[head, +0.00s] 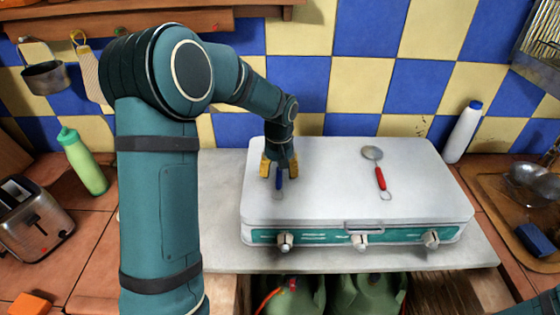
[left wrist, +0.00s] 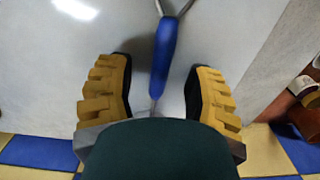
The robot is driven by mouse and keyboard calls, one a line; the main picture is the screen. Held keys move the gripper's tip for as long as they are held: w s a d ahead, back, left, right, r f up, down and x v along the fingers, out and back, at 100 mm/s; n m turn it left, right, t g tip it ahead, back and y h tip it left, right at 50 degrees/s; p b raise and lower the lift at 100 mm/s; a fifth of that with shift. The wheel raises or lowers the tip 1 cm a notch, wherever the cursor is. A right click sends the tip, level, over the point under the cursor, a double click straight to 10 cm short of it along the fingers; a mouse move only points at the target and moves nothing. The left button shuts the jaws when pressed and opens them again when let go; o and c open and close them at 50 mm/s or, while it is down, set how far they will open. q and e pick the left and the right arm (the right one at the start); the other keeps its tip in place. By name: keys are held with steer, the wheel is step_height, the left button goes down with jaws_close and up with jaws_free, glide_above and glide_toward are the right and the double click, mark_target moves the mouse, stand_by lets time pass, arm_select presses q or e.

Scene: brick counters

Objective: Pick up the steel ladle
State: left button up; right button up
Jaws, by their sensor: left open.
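A blue-handled steel utensil (head: 279,184) lies on the closed white stove lid; its head is hidden by my gripper, so I cannot tell for sure that it is the ladle. My left gripper (head: 279,171) is open and points down over it. In the left wrist view the blue handle (left wrist: 164,50) runs between the two yellow fingers, with a gap on each side. A red-handled utensil (head: 380,178) with a round steel head lies farther right on the lid. My right gripper is out of view.
The white stove (head: 330,209) stands on a grey slab (head: 218,225). A green bottle (head: 83,160) and a toaster (head: 35,217) are at left. A white bottle (head: 464,132) and a wooden tray (head: 487,202) are at right.

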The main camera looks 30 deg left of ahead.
arm_select(q)
steer(key=shift+f, duration=0.5)
jaws_close()
steer(key=shift+s, duration=0.1)
steer(key=shift+r, duration=0.15)
